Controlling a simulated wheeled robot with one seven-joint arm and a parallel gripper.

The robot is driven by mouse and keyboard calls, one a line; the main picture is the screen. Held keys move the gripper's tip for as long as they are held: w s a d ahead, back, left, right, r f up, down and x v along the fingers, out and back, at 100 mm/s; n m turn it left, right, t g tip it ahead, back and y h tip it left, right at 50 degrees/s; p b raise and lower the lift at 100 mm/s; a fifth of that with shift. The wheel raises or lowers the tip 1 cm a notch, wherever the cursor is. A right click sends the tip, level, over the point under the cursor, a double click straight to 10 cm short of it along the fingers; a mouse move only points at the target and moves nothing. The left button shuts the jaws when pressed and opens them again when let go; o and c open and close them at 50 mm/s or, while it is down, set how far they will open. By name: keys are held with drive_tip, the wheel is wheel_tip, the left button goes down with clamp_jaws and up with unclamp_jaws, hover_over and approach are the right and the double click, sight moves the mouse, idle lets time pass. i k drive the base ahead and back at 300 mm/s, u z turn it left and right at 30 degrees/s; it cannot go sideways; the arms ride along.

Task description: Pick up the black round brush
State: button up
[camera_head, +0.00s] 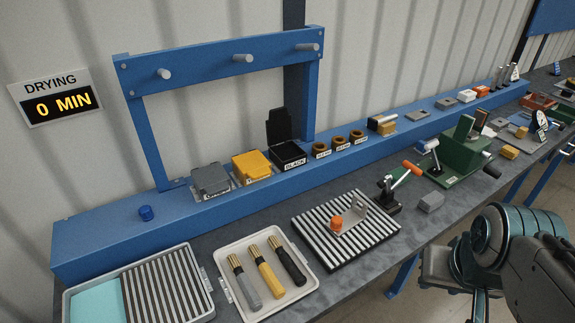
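The black round brush (292,267) lies in a white tray (231,252) on the bench. It is the rightmost of the three brushes there, with its black part toward the front right and its gold-coloured end toward the back left. The yellow brush (269,280) and grey brush (247,290) lie beside it on its left. Parts of my arm show at the lower right, well to the right of the tray. No gripper fingers can be made out, and nothing of mine is at the brushes.
A ribbed rack (304,233) with a metal bracket and orange piece stands right of the tray. A tray with a ribbed insert (157,289) stands left. Behind are a blue ledge (110,235), colour boxes including an open black one (287,155), and a blue peg frame (200,68).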

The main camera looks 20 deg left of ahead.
sight(300, 280)
drive_tip(key=z, duration=1.5)
drive_tip(key=i, duration=1.3)
drive_tip(key=u, duration=3.3)
drive_tip(key=i, duration=0.5)
drive_tip(key=z, duration=0.05)
